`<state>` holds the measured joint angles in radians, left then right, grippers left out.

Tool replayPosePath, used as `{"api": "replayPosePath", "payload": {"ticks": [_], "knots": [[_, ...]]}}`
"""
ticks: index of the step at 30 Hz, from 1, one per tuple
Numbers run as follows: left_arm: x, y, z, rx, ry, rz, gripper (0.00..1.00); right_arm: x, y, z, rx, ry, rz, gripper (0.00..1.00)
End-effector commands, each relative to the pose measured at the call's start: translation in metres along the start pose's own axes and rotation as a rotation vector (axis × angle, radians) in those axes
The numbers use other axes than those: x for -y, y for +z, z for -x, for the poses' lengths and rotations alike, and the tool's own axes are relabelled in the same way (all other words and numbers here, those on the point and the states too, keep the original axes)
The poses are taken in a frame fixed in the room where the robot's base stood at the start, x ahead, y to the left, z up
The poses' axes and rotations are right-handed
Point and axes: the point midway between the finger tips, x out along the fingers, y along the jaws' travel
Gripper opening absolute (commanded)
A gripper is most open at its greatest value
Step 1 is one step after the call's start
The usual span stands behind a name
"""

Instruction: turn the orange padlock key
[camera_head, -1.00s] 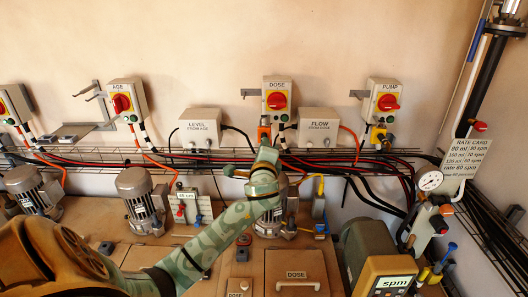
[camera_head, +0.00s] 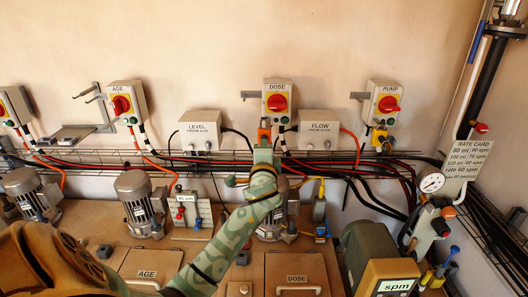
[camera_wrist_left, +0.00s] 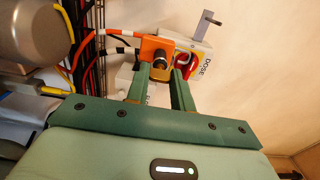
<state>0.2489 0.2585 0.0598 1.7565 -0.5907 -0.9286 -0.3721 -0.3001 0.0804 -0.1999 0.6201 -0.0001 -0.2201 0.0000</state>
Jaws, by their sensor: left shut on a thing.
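The orange padlock (camera_head: 264,134) hangs below the DOSE switch box (camera_head: 277,101), which has a red knob on a yellow plate. My left gripper (camera_head: 263,149) reaches up to the padlock from below. In the left wrist view its two green fingers (camera_wrist_left: 161,70) stand on either side of the key area, shut on the key. My right gripper is in no view.
The LEVEL box (camera_head: 200,130) and FLOW box (camera_head: 319,131) flank the padlock. Cables run along a wire tray (camera_head: 100,160) just behind the gripper. A motor (camera_head: 272,222) stands below the forearm. The PUMP box (camera_head: 383,103) has a yellow padlock (camera_head: 380,138).

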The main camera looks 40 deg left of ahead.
Motion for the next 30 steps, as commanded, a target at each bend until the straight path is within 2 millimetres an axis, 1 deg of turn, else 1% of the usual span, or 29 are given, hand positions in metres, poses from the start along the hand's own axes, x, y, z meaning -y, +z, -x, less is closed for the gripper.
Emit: {"api": "replayPosePath", "payload": {"ticks": [3,4,6,14,17,20,23,27,30], "knots": [[-0.001,0.000,0.000,0.000,0.003,0.000,0.01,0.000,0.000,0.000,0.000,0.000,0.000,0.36],[-0.001,0.000,0.000,0.000,0.003,0.000,0.29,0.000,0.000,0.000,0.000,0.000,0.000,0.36],[-0.001,0.000,0.000,0.000,0.003,0.000,0.46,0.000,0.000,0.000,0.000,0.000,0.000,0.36],[-0.001,0.000,0.001,0.000,0.001,-0.001,0.46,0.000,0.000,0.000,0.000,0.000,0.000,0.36],[-0.001,-0.001,0.006,-0.001,0.002,-0.001,0.46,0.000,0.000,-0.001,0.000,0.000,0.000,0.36],[-0.002,-0.001,0.021,-0.002,0.002,0.000,0.46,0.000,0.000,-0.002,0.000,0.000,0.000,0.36],[-0.003,-0.001,0.044,-0.002,0.003,0.001,0.46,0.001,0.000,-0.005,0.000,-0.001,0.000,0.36],[-0.004,0.000,0.084,-0.002,0.005,0.003,0.46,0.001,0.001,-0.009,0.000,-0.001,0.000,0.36],[-0.004,0.000,0.111,-0.001,0.005,0.002,0.46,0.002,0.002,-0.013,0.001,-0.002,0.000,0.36]]}}
